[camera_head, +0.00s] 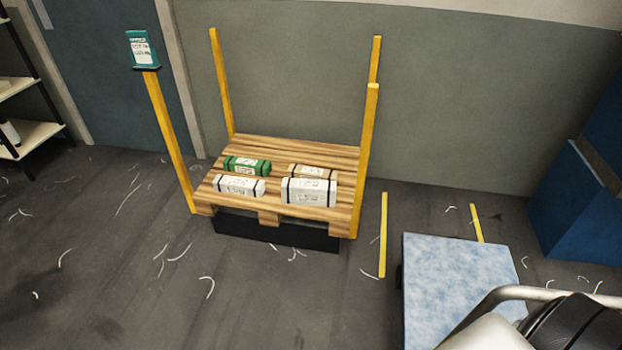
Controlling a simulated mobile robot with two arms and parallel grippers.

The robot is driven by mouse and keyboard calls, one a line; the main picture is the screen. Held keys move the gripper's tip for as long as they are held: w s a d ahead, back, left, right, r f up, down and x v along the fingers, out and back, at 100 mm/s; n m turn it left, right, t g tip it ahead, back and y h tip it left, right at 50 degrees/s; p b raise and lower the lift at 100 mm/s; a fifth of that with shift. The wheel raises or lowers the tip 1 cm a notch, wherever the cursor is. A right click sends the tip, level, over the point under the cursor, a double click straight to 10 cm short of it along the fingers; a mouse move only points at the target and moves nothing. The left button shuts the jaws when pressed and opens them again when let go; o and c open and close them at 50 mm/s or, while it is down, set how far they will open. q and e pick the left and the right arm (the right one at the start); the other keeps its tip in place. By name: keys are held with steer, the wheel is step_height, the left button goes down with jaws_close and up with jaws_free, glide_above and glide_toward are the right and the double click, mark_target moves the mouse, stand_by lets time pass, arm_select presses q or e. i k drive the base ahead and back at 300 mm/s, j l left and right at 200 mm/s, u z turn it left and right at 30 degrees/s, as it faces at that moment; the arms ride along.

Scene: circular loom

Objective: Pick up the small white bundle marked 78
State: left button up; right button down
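Two white bundles with dark straps lie at the front of a wooden pallet (285,150). The smaller white bundle (239,186) is at the front left, and a larger white bundle (309,192) is at the front right. Both carry printed labels, but the marks are too small to read, so I cannot tell from the print which is 78. A green bundle (247,166) lies behind the small white one, and a tan bundle (312,172) behind the large one. Neither of my grippers is in view.
Yellow posts (367,160) stand at the pallet's corners; the front left one carries a teal sign (142,50). A pale blue platform (455,275) is at the lower right, a blue cabinet (575,205) at the far right. Open floor (130,270) lies left, with white scraps.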

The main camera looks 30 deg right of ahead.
mark_target(255, 188)
steer(key=i+l+z, duration=0.1)
steer(key=i+z, duration=0.6)
steer(key=z, duration=0.25)
